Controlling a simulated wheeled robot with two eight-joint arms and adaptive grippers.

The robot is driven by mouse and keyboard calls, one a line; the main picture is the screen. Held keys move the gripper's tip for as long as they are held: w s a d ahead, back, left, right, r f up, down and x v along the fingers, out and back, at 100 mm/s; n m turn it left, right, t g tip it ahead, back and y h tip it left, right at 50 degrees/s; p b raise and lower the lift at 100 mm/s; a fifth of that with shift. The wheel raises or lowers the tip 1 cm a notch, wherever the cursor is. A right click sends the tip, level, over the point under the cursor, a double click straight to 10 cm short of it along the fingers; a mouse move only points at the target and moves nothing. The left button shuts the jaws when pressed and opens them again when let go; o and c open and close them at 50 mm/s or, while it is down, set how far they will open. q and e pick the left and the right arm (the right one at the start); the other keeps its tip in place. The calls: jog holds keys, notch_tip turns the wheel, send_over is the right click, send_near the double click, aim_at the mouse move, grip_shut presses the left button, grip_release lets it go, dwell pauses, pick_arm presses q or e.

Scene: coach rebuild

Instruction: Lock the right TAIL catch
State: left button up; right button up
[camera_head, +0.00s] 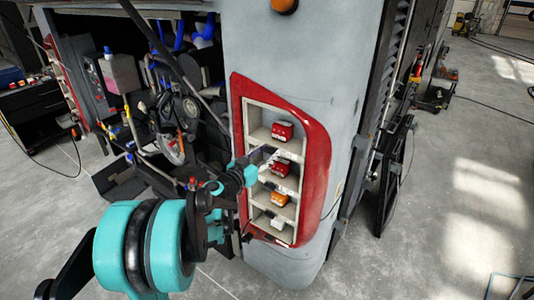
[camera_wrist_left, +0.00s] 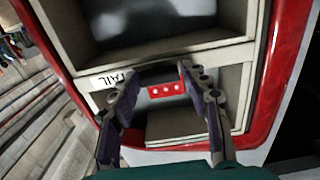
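The tall lamp housing with a red surround (camera_head: 316,170) is on the rounded corner of the pale vehicle body. It has stacked compartments holding small blocks: a red one at the top (camera_head: 282,131), a second red one (camera_head: 281,168) below, then an orange one (camera_head: 278,200) and a white one (camera_head: 277,223). My left gripper (camera_head: 268,160) is at the second red block. In the left wrist view a "TAIL" label (camera_wrist_left: 110,80) is left of a red block with pale dots (camera_wrist_left: 165,90). The fingers (camera_wrist_left: 160,82) stand apart on both sides of this block; contact is unclear. My right gripper is not in view.
The open engine bay (camera_head: 170,110), with hoses and a dark cable across it, lies left of the housing. A dark cabinet (camera_head: 35,110) stands at the far left. A dark open panel (camera_head: 395,175) sticks out at the right. The concrete floor (camera_head: 450,200) beyond is mostly clear.

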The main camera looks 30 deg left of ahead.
pick_arm(q)
jog(key=c, duration=0.5)
jog(key=shift+c, duration=0.2)
jog(key=n+b, duration=0.1)
jog(key=n, duration=0.2)
jog(key=n+b, duration=0.1)
jog(key=n, duration=0.3)
jog(key=shift+n, duration=0.4)
jog(key=n+b, duration=0.1)
jog(key=n, duration=0.4)
jog(key=shift+a+f, duration=0.1)
jog(key=n+b, duration=0.1)
jog(key=n, duration=0.4)
